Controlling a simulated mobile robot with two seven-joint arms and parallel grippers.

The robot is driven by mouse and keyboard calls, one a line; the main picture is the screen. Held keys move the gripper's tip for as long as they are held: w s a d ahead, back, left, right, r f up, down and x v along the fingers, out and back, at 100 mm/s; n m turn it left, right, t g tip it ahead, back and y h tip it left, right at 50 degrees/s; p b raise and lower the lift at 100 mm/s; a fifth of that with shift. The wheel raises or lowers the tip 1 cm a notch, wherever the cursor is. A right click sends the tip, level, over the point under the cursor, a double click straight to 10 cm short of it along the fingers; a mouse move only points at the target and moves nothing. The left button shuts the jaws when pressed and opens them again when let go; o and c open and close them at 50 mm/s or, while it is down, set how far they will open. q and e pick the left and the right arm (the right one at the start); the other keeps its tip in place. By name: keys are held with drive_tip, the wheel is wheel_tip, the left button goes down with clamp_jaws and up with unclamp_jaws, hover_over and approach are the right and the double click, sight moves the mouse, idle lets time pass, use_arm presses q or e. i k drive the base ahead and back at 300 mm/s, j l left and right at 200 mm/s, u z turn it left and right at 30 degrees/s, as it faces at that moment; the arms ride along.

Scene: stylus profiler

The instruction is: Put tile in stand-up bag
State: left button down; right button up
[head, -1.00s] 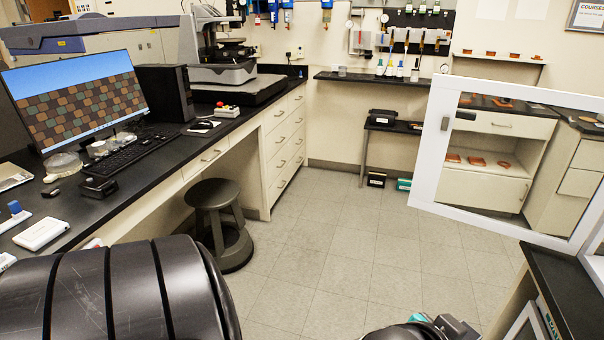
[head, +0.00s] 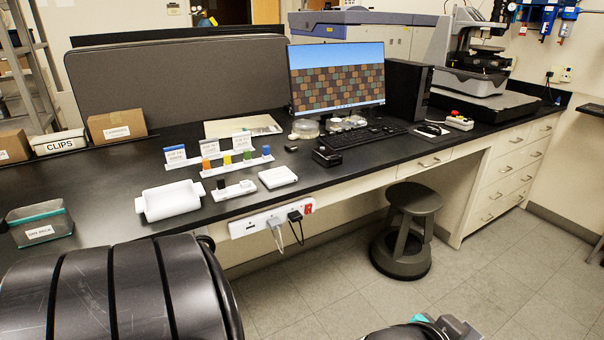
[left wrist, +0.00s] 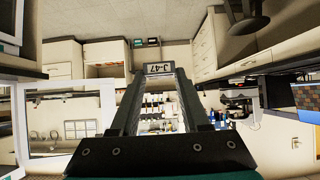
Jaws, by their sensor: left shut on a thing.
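In the left wrist view my left gripper (left wrist: 158,72) is shut on a small flat piece labelled J-47 (left wrist: 159,68), apparently the tile. It is pinched between the fingertips, clear of any surface. In the head view these fingertips are out of sight. A clear, teal-edged container (head: 40,224) with a white label stands on the bench at the far left. It may be the stand-up bag, but I cannot tell for sure. My right gripper's fingers are not in view.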

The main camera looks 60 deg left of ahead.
sight(53, 232)
drive_tip(key=u, duration=2.85)
drive_tip(key=i+j+u, duration=0.55)
drive_tip(key=i+u, duration=0.15)
